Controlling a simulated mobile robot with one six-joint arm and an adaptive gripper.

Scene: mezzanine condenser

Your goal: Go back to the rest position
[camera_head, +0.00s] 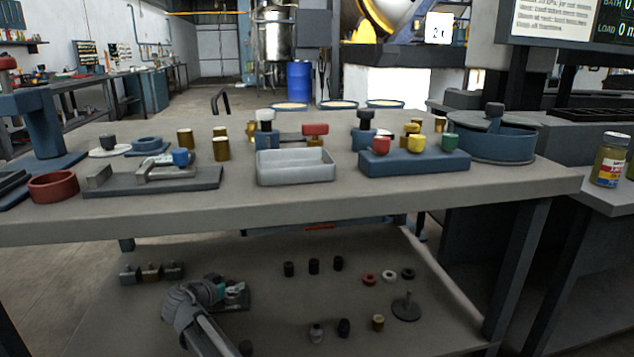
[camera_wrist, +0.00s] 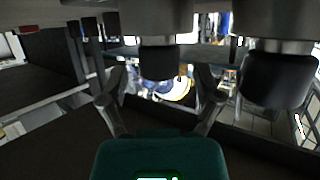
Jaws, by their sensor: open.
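My gripper shows in the wrist view (camera_wrist: 160,105) with its two dark fingers spread apart. Nothing is held between them. In the head view, my grey arm reaches low over the lower shelf (camera_head: 270,270) at left of centre. The arm itself hides most of the gripper there, near a small dark fixture with a pale and teal part (camera_head: 236,293). Two large dark-ended cylinders, one at the middle (camera_wrist: 160,60) and one at the right (camera_wrist: 278,78), fill the upper wrist view close to the fingers. I cannot tell whether they touch.
The workbench top (camera_head: 300,203) lies above the shelf and carries a grey tray (camera_head: 296,178), a blue block with coloured knobs (camera_head: 415,162) and a red ring (camera_head: 53,186). Several small pegs, rings (camera_head: 389,278) and blocks (camera_head: 150,273) stand on the shelf. The bench leg (camera_head: 515,270) bounds the right.

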